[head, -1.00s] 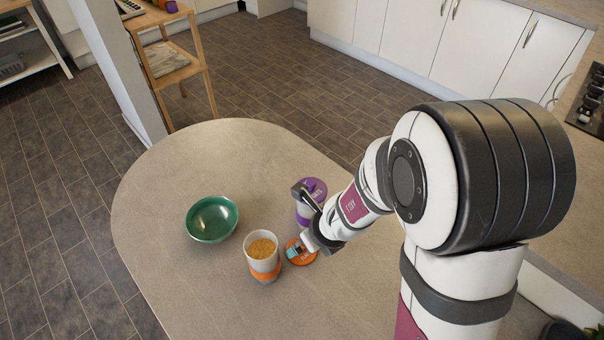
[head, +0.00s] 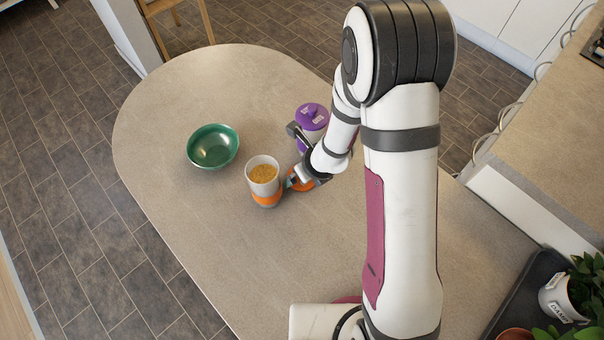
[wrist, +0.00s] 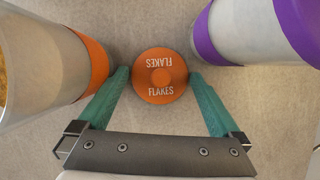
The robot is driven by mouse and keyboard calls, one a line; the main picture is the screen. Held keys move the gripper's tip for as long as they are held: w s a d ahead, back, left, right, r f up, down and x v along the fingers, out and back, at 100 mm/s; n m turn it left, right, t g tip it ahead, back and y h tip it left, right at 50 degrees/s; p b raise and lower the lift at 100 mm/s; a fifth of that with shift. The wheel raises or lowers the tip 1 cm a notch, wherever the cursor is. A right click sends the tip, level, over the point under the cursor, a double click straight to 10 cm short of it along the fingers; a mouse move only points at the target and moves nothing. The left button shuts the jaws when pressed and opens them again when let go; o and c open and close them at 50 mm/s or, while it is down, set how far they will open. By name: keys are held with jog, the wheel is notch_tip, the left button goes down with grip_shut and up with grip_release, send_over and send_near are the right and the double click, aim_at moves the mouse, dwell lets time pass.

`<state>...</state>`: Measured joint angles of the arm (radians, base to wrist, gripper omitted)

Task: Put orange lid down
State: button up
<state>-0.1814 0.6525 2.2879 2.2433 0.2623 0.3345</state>
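An orange lid (wrist: 160,76) marked FLAKES is between my gripper's (wrist: 160,78) teal fingers, its sides at the fingertips. It also shows in the head view (head: 301,179), low over or on the table; any gap beneath it is hidden. My gripper (head: 293,181) looks shut on it. To its left stands an uncovered white canister (head: 264,182) with an orange band, filled with yellow-brown flakes; it also fills the left of the wrist view (wrist: 40,60). A white canister with a purple lid (head: 312,116) stands behind, at the right of the wrist view (wrist: 245,35).
A green bowl (head: 213,147) sits left of the flakes canister, apparently empty. The table (head: 190,90) is clear at the far left and in front. The two canisters stand close on either side of my fingers.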

jog(key=c, duration=1.1)
